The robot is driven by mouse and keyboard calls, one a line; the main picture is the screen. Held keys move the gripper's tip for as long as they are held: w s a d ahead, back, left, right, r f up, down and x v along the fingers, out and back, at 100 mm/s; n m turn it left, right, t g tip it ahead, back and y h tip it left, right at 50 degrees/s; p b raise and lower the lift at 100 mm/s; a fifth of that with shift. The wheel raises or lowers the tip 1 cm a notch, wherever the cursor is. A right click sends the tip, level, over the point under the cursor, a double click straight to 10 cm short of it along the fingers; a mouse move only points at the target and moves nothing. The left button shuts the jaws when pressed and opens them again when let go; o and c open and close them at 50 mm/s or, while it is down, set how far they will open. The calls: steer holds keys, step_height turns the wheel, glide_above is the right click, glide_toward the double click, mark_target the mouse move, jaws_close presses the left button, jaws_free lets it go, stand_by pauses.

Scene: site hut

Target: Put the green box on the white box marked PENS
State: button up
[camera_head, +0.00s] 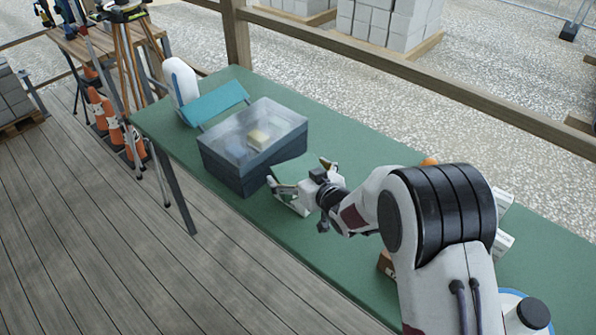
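My gripper (298,173) is over the green table, just right of the grey bin, with its fingers spread wide. A flat green shape (293,167), which looks like the green box, lies between the fingers. Its colour is close to the table's, and I cannot tell whether both fingers press on it or whether it is off the table. Two white boxes show partly behind my arm at the right, one farther (503,200) and one nearer (502,243). No PENS marking is readable on either, and my arm hides much of that area.
The grey bin (227,168) has a clear top with a yellowish item inside. Beyond it are a teal object (216,103) and a white rounded object (181,80). A brown box (386,264), an orange item (429,162) and a black-capped container (533,314) are near my arm.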

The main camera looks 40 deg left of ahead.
steer(key=shift+d+r, duration=0.1)
steer(key=shift+r, duration=0.05)
steer(key=shift+s+d+r, duration=0.2)
steer(key=shift+d+r, duration=0.05)
steer(key=shift+d, duration=0.15)
steer(key=v, duration=1.1)
steer(key=shift+a+f, duration=0.1)
steer(key=shift+a, duration=0.05)
stand_by(0.4)
